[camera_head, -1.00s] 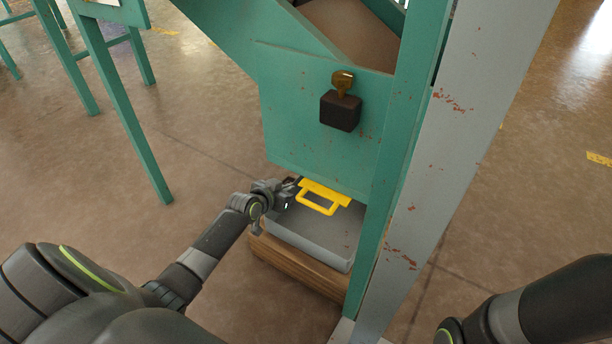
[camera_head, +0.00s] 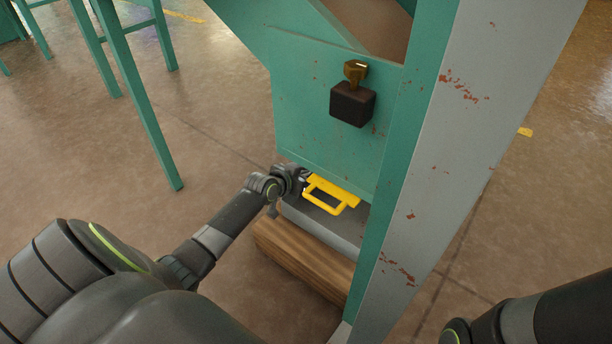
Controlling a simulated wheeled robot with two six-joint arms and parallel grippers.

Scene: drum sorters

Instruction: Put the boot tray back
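The boot tray (camera_head: 335,227) is a grey shallow tray with a yellow handle (camera_head: 331,194) on its top. It sits on a wooden block (camera_head: 300,256), under the lower edge of the green chute (camera_head: 318,145), with part of it hidden beneath the chute. My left gripper (camera_head: 300,181) is at the left end of the yellow handle, against or very near the tray. Its fingers are small and partly hidden, so I cannot tell whether they are closed on it. My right arm shows at the lower right, but its gripper is out of view.
A dark box with a brass key-like knob (camera_head: 354,73) is on the chute front. A grey, rust-spotted post (camera_head: 440,150) stands right of the tray. Green stand legs (camera_head: 140,110) are at the upper left. The floor left of the block is open.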

